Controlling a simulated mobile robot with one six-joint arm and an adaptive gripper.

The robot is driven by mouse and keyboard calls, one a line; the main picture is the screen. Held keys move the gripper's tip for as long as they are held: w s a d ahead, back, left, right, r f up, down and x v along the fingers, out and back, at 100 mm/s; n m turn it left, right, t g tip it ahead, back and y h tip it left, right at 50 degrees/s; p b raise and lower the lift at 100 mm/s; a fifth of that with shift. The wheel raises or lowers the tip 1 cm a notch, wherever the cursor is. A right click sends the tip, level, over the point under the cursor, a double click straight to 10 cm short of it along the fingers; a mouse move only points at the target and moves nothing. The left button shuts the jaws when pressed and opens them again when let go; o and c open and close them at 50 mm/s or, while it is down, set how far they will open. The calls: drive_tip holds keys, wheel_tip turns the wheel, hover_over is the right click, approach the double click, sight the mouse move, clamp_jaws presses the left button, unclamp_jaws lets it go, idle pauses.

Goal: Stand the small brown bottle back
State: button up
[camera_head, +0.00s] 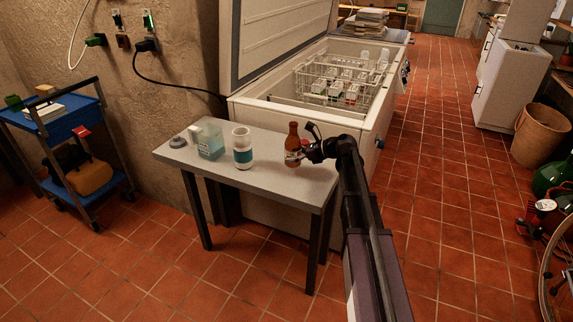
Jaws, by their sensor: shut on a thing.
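The small brown bottle (292,143) is upright at the right part of the small grey table (262,182), near its back edge. It has a narrow neck and a pale label, partly hidden by my gripper (302,153). My gripper reaches in from the right and is shut on the bottle's body. The bottle's base appears at the tabletop; I cannot tell whether it touches.
On the table stand a white jar with a teal band (242,148), a clear bluish container (208,139) and a small grey object (178,142). An open chest freezer (300,113) with a wire basket is behind. The table's front middle is clear.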

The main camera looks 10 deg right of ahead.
sight(286, 164)
drive_tip(key=shift+a, duration=0.25)
drive_tip(key=shift+a+f, duration=0.1)
drive_tip(key=shift+a, duration=0.85)
drive_tip(key=shift+a+f+b, duration=0.15)
drive_tip(key=shift+f+b, duration=0.75)
drive_tip(key=shift+b, duration=0.1)
drive_tip(key=shift+f+b, duration=0.7)
drive_tip(key=shift+f, duration=0.1)
drive_tip(key=o, duration=1.1)
drive_tip(key=p+v, duration=0.2)
drive_tip(key=v, duration=0.5)
drive_tip(key=p+v, duration=0.2)
drive_tip(key=v, duration=0.5)
drive_tip(key=shift+f, duration=0.25)
